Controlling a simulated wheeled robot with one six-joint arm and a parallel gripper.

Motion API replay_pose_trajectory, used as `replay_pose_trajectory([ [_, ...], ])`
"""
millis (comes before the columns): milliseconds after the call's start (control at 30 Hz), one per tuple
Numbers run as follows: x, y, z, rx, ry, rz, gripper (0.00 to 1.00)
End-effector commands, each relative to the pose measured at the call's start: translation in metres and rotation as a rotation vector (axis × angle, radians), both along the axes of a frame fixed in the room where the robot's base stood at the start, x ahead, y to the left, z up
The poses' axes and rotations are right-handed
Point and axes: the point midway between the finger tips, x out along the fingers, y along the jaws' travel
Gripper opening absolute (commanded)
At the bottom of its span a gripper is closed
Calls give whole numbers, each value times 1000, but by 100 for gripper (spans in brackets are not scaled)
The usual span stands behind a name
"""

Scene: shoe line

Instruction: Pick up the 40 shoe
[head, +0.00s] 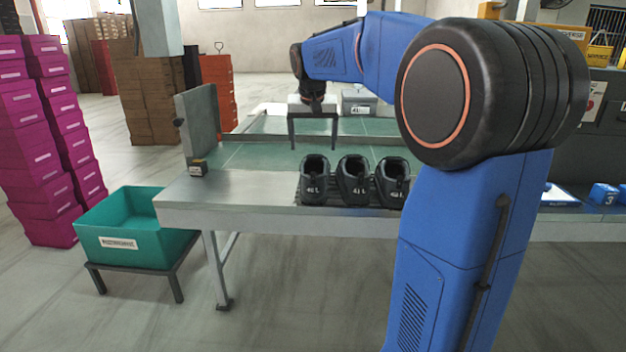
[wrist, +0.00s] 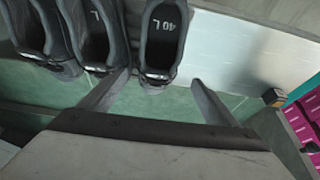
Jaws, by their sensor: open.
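The 40 shoe (head: 314,182) is a black shoe at the left end of a row of three on the near edge of the table. In the wrist view it shows its "40 L" mark inside (wrist: 165,45). My gripper (head: 313,147) is open and empty, fingers pointing down, behind the shoe row. In the wrist view the fingertips (wrist: 160,77) lie either side of the shoe's near end, without visible contact. The left finger is near the gap beside the neighbouring shoe. The middle shoe (head: 353,182) reads "41 L"; the right shoe (head: 392,184) is partly behind my arm.
The metal table (head: 235,192) has bare room left of the shoes and a green surface (head: 260,157) behind them. A small dark box (head: 198,168) stands at its left. A teal bin (head: 130,225) and stacked magenta boxes (head: 40,140) stand further left.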

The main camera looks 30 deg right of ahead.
Motion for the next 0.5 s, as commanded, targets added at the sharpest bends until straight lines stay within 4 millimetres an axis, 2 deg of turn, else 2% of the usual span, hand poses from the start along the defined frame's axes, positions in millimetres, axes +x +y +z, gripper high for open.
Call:
replay_pose_trajectory([
  [233, 13, -9, -40, 0, 2, 0, 83],
  [500, 19, -13, -56, -1, -1, 0, 83],
])
